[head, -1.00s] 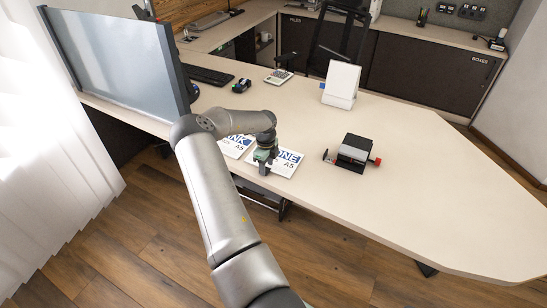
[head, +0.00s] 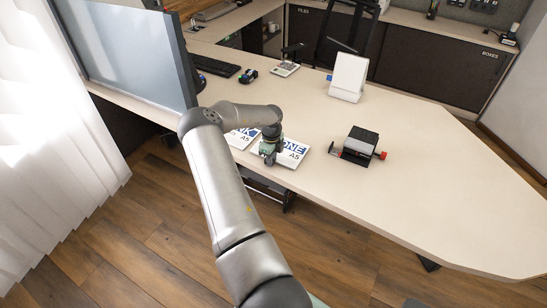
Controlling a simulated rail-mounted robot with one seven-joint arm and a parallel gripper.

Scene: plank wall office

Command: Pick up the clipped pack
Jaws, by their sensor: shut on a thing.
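Two white paper packs with blue lettering lie side by side near the desk's front edge in the head view. The right pack (head: 293,151) reads "ONE" and "A5". The left pack (head: 241,139) shows "NK" and "A5", partly hidden by my arm. My gripper (head: 269,159) is at the left edge of the right pack and is shut on it, which I take as the clipped pack. My gripper hides that edge, and I cannot make out a clip. The right pack still appears at desk level; any gap beneath it is too small to tell.
A black and grey device with a red knob (head: 358,146) stands right of the packs. A white stand (head: 348,77) is behind it. The desk's right part is clear.

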